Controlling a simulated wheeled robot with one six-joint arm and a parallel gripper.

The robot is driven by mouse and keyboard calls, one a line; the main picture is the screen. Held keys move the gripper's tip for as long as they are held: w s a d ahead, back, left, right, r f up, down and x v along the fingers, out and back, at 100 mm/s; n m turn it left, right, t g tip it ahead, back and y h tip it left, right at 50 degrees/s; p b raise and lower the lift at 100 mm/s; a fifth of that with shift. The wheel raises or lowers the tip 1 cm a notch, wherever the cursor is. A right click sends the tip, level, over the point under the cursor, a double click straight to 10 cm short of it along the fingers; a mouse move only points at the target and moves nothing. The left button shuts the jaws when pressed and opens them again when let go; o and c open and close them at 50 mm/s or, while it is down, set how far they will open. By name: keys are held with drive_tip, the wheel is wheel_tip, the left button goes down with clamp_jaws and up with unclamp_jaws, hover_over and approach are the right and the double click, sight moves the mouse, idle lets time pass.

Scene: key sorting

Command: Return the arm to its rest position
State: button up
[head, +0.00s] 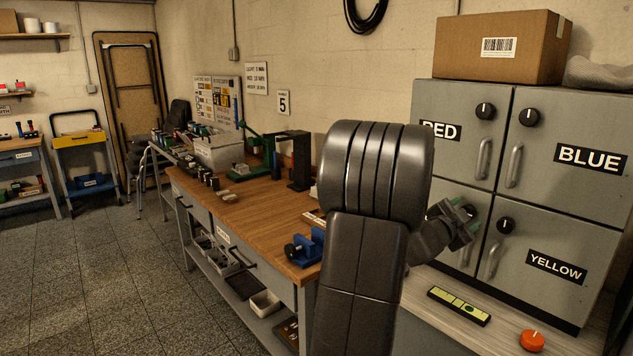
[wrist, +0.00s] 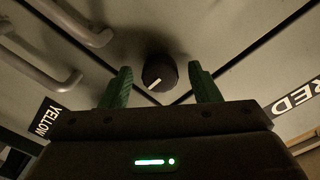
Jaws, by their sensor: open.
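My gripper (head: 466,215) is in front of the grey locker cabinet (head: 590,224), near the seam between the left doors and the YELLOW door. In the wrist view its two green fingers (wrist: 160,88) are spread apart with nothing held between them. A black knob (wrist: 160,72) with a white mark shows between and beyond the fingertips; I cannot tell whether they touch it. My dark arm covers the middle of the head view and hides part of the cabinet's left side. All the doors that show look closed.
A green-yellow panel (head: 459,306) and an orange button (head: 532,340) sit on the shelf below the cabinet. A cardboard box (head: 503,47) stands on top. A wooden workbench (head: 262,212) with a blue vise (head: 306,247) stands left of my arm. Floor at far left is clear.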

drive_tip(key=n+p, duration=0.8)
drive_tip(key=n, duration=0.1)
drive_tip(key=shift+n, duration=0.3)
drive_tip(key=shift+a, duration=0.15)
